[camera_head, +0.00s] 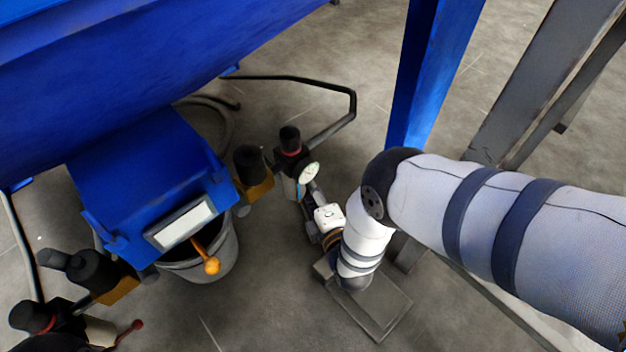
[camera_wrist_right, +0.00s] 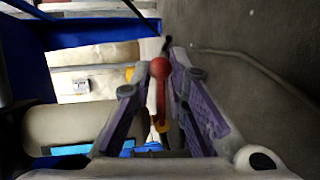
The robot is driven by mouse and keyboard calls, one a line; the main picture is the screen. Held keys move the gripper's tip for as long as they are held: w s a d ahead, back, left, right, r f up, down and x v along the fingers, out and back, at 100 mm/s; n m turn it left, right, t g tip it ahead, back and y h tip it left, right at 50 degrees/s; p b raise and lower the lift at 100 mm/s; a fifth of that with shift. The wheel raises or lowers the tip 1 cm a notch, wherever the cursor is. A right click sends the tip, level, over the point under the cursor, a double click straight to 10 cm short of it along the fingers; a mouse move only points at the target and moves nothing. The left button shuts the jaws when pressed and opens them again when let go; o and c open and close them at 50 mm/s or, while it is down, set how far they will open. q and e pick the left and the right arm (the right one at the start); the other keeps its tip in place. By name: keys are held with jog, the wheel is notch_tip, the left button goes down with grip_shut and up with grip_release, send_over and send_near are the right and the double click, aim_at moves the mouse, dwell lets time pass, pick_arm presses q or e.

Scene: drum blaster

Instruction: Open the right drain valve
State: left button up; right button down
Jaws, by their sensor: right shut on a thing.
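The right valve assembly (camera_head: 290,160) stands on the right side of the blue machine, with a black cap, a red ring and a round white gauge (camera_head: 308,172). My right gripper (camera_head: 305,192) is at its lower side, partly hidden by my wrist in the head view. In the right wrist view, the purple-grey fingers of the gripper (camera_wrist_right: 161,82) are closed around a red lever with a red ball end (camera_wrist_right: 160,68). The lever is hidden in the head view. My left gripper is not in view.
A second valve assembly with a red lever (camera_head: 132,328) is at lower left. A blue post (camera_head: 425,75) stands behind my right arm. A black bent pipe (camera_head: 353,100) runs behind the valve.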

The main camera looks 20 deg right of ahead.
jog(key=shift+a+f+m+g+y+p, duration=0.1)
jog(key=shift+f+m+g+y+p, duration=0.25)
jog(key=shift+m+p, duration=0.45)
jog(key=shift+a+f+m+g+y, duration=0.1)
jog(key=shift+f+m+g+y, duration=0.1)
jog(key=shift+m+g+y, duration=0.35)
jog(key=shift+s+a+f+m+g+y+b, duration=0.15)
jog(key=shift+a+f+m+g+y, duration=0.3)
jog(key=shift+m+y, duration=0.7)
jog(key=shift+s+a+f+m+g+y+b, duration=0.1)
jog(key=shift+a+f+m+g+y, duration=0.35)
jog(key=shift+m, duration=1.1)
jog(key=shift+s+a+f+m+g+y+b, duration=0.2)
jog(key=shift+a+m+y, duration=0.4)
jog(key=shift+m+y, duration=0.65)
jog(key=c, duration=1.8)
grip_release()
jog(key=shift+f, duration=0.1)
